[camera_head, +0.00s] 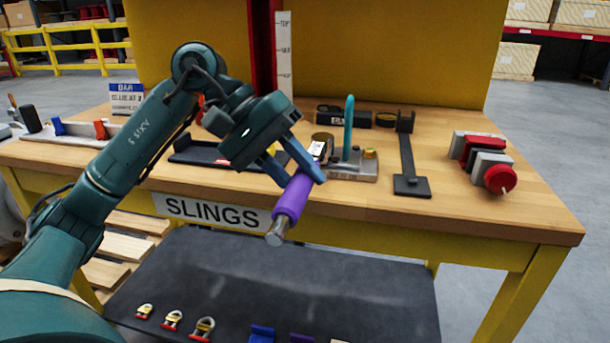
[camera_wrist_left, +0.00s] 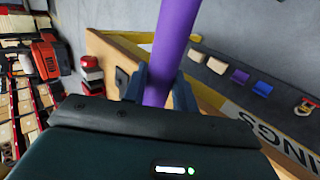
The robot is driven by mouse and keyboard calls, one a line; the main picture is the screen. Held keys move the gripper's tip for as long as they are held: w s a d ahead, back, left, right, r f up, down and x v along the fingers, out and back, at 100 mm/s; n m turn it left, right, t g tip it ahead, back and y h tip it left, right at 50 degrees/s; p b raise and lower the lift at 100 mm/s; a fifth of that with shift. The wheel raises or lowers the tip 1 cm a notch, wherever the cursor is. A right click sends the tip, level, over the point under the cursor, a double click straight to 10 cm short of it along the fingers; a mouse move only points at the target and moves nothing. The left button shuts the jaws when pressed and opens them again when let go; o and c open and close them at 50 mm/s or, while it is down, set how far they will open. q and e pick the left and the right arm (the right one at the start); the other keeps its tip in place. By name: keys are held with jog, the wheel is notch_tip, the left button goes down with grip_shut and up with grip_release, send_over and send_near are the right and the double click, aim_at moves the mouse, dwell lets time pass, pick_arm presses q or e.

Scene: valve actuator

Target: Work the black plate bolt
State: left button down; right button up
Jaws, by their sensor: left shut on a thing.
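My left gripper (camera_head: 302,181) is shut on a purple cylindrical handle (camera_head: 289,204) with a bare metal end. It holds the handle tilted, over the front edge of the bench, its metal end pointing down toward me. In the left wrist view, the purple handle (camera_wrist_left: 172,45) runs up between the fingers (camera_wrist_left: 160,88). My right gripper is out of view.
A metal block with a teal post (camera_head: 349,125) stands just behind the gripper. A black tray (camera_head: 200,152) lies left of it, partly behind the arm. A red and grey block with a red knob (camera_head: 497,178) is at the right. The lower shelf (camera_head: 300,285) holds several shackles.

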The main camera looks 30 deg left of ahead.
pick_arm(q)
jog(key=shift+a+m, duration=0.3)
jog(key=shift+a, duration=0.1)
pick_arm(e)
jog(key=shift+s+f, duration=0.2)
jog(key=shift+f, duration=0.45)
pick_arm(q)
jog(key=shift+s+a+m+g, duration=0.15)
jog(key=shift+a+m+g, duration=0.8)
jog(key=shift+a, duration=0.4)
jog(key=shift+b, duration=0.4)
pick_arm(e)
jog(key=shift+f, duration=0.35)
pick_arm(q)
jog(key=shift+r, duration=0.1)
jog(key=shift+r+p, duration=1.85)
jog(key=shift+r, duration=0.65)
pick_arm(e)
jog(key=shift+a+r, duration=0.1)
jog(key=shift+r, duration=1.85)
